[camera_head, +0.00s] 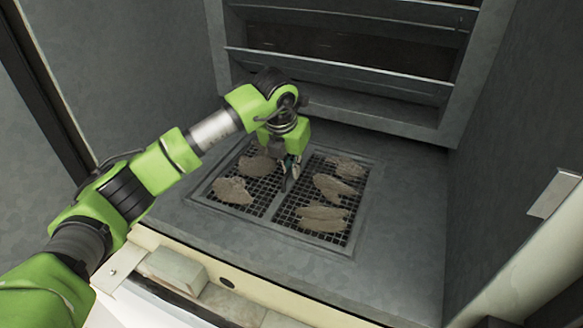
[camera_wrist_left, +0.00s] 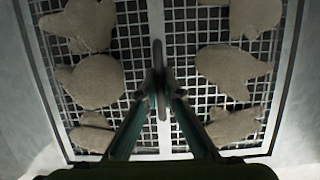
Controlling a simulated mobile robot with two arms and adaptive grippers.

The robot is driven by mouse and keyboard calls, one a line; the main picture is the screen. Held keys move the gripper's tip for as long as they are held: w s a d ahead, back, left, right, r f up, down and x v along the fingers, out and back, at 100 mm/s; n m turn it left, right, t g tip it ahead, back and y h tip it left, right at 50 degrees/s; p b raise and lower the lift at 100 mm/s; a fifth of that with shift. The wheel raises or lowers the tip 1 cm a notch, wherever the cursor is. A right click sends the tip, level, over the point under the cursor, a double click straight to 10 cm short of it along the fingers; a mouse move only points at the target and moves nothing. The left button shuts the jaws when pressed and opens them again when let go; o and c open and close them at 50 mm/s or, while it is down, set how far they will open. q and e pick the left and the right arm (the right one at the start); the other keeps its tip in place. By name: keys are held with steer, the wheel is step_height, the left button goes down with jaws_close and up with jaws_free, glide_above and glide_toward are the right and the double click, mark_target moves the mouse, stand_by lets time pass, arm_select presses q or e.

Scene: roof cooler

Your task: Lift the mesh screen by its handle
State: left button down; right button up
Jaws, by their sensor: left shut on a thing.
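The mesh screen (camera_head: 266,197) lies in the floor of the metal cooler box, a dark grid in two halves with a solid bar between them. Several flat brown leaf-like pieces (camera_head: 233,190) lie on it. My left gripper (camera_head: 290,177) reaches down to the middle bar. In the left wrist view my left gripper (camera_wrist_left: 160,88) is shut on the handle (camera_wrist_left: 158,65), a thin dark upright piece at the middle of the screen (camera_wrist_left: 156,140). The screen looks level with its frame; whether it is raised cannot be told. My right gripper is not in view.
Slanted metal louvers (camera_head: 340,70) stand in the back wall. Metal side walls (camera_head: 510,130) close in on both sides. A pale front ledge (camera_head: 255,290) with a small block (camera_head: 174,268) runs along the near edge.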

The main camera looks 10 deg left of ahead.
arm_select(q)
steer(key=shift+r+p, duration=0.75)
steer(key=shift+r, duration=0.75)
steer(key=shift+r+p, duration=0.95)
steer(key=shift+r, duration=1.15)
